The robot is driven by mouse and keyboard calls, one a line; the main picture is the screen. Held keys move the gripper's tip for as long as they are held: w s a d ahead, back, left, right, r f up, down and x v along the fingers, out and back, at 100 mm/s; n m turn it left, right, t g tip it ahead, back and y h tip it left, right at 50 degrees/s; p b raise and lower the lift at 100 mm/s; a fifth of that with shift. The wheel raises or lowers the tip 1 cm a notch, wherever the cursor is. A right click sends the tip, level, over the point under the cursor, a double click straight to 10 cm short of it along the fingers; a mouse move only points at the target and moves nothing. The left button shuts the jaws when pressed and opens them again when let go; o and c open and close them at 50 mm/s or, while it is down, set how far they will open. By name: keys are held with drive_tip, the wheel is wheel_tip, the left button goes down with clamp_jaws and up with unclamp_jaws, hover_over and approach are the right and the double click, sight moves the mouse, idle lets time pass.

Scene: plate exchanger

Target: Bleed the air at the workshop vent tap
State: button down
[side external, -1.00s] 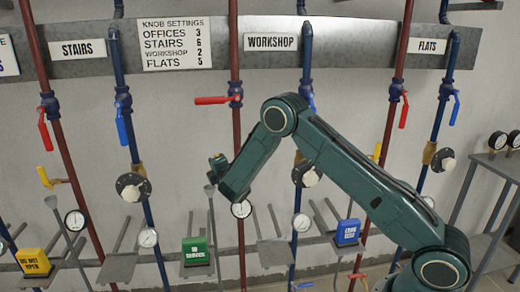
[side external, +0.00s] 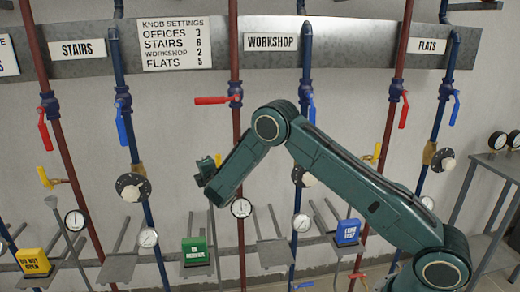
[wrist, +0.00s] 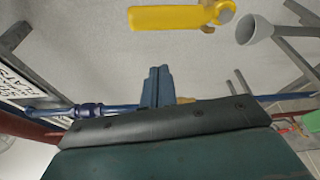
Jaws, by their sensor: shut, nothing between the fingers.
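The workshop vent tap has a yellow lever. In the side view only a small yellow bit of the vent tap (side external: 218,159) shows beside my gripper (side external: 204,172). In the wrist view a yellow lever (wrist: 168,18) lies across the top, with a grey funnel (wrist: 256,30) to its right. My gripper (wrist: 157,72) shows there as two blue-grey fingers pressed together with nothing between them. The fingertips point toward the lever and are apart from it in the picture. In the side view my arm hides most of the tap and its funnel.
The workshop red valve lever (side external: 211,100) is horizontal on its red pipe. The workshop blue lever (side external: 311,108) hangs down. A gauge (side external: 241,208) and a green tag block (side external: 195,250) are below my forearm. A knob (side external: 303,176) is partly behind my arm.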

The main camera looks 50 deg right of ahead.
drive_tip(key=v, duration=0.9)
drive_tip(key=shift+f, duration=0.25)
drive_tip(key=shift+s, duration=0.15)
drive_tip(key=s+d+r+m+g, duration=0.5)
drive_tip(key=s+r+m+g, duration=0.1)
drive_tip(key=s+r+m, duration=0.65)
drive_tip(key=s+a+r+m+g+y, duration=0.1)
drive_tip(key=s+a+y, duration=0.1)
drive_tip(key=s, duration=0.7)
drive_tip(key=s+a+r+g+y, duration=0.1)
drive_tip(key=s+a+y, duration=0.2)
drive_tip(key=s, duration=0.7)
drive_tip(key=s+a+r+m+g+y, duration=0.1)
drive_tip(key=s+a, duration=0.3)
drive_tip(key=s, duration=0.5)
drive_tip(key=shift+s+a+r+m+g+y, duration=0.25)
drive_tip(key=shift+a+m+g+y, duration=0.15)
drive_tip(key=shift+y, duration=0.4)
